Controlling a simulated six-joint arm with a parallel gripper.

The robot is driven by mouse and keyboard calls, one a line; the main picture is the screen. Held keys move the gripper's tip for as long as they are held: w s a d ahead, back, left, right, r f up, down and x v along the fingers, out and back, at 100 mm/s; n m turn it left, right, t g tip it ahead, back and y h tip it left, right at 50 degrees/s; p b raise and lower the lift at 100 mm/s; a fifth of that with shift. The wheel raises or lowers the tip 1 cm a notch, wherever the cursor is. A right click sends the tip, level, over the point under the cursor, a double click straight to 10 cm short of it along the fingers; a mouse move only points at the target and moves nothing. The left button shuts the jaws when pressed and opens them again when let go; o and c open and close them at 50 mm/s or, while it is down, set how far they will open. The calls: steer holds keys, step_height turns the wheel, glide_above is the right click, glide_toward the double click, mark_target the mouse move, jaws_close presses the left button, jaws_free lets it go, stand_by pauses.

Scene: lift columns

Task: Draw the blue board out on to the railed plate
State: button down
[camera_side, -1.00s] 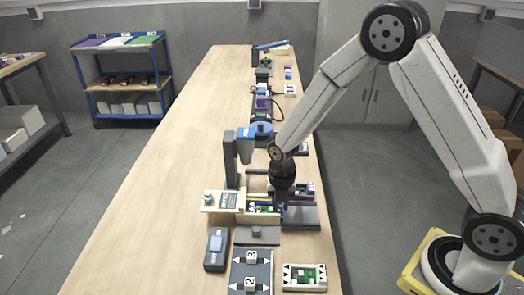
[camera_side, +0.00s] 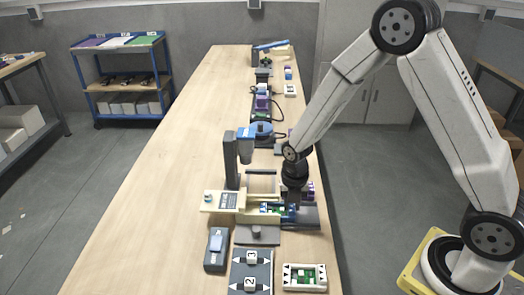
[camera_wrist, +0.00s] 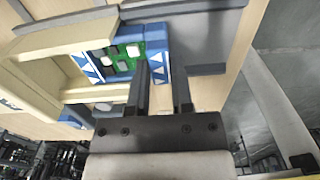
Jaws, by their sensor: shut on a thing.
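The blue board (camera_side: 272,209), blue with a green circuit middle and white triangles, lies partly inside the cream housing (camera_side: 243,217) and partly over the dark grey railed plate (camera_side: 310,222) to its right. In the wrist view the board (camera_wrist: 124,52) sticks out of the cream housing (camera_wrist: 40,65), its blue end on the grey plate (camera_wrist: 208,30). My gripper (camera_wrist: 161,72) is shut on the board's blue outer end. In the side view my gripper (camera_side: 294,206) hides part of that end.
A purple part (camera_side: 310,190) shows behind my gripper. In front are a grey block with a knob (camera_side: 257,235), a dark device (camera_side: 216,248), a numbered panel (camera_side: 251,270) and a white-framed board (camera_side: 304,277).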

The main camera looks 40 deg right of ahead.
steer(key=shift+s+d, duration=1.95)
steer(key=c, duration=0.5)
jaws_free()
steer(key=shift+c, duration=0.2)
steer(key=shift+r, duration=0.15)
steer(key=shift+r, duration=2.85)
steer(key=shift+m, duration=0.3)
steer(key=s+a+r+m+t, duration=0.1)
steer(key=s+r+m, duration=0.1)
steer(key=m, duration=1.1)
steer(key=s+a+r+m+t, duration=0.1)
steer(key=s+a+r+m, duration=0.1)
steer(key=m, duration=1.1)
steer(key=shift+s+r+t, duration=0.3)
steer(key=shift+s+r, duration=0.4)
steer(key=shift+s, duration=0.55)
